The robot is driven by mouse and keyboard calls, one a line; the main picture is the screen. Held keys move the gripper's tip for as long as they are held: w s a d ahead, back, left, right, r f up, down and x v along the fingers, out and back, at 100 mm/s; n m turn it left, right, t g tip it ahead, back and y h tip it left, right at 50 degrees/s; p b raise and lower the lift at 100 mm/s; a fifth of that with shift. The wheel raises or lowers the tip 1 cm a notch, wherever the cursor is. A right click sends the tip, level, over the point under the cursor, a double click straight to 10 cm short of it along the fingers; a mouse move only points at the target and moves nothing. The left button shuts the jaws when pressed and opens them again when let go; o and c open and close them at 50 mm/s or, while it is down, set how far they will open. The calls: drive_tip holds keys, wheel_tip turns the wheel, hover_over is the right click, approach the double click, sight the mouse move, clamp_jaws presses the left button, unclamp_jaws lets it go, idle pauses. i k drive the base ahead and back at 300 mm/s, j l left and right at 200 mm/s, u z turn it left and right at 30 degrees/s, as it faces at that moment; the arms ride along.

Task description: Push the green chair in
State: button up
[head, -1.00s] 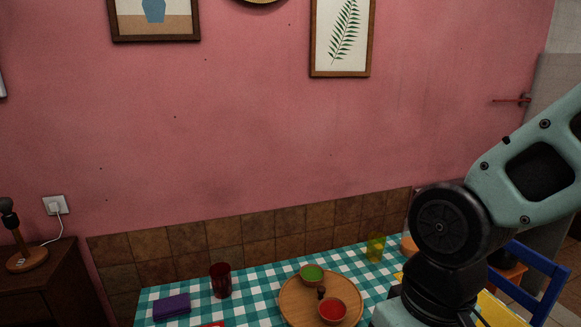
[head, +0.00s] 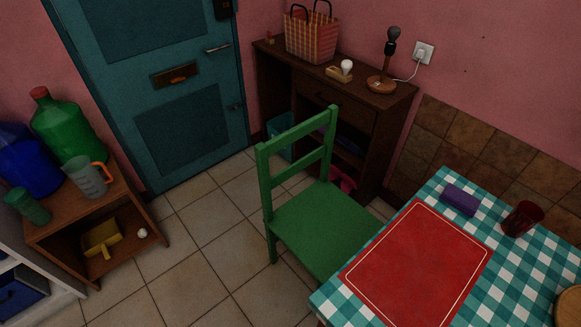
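The green chair (head: 322,222) stands on the tiled floor at the left end of the table. Its backrest (head: 297,160) is on the side away from the table, towards the door. The front of its seat reaches the table's near-left edge, and the table top hides part of it there. The table (head: 442,187) has a teal and white checked cloth, with a red placemat (head: 420,268) at the chair's place. My gripper is not in view.
A dark wooden desk (head: 390,105) with a basket (head: 311,36) and lamp stands behind the chair. A low shelf (head: 75,215) with bottles and a jug is at left. Tiled floor (head: 200,240) between shelf and chair is clear. A teal door (head: 150,80) is at the back.

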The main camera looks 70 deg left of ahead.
sight(322, 226)
drive_tip(key=k+j+u, duration=0.3)
drive_tip(key=j, duration=1.6)
drive_tip(key=j+u, duration=0.25)
drive_tip(key=j, duration=1.6)
drive_tip(key=i, duration=0.4)
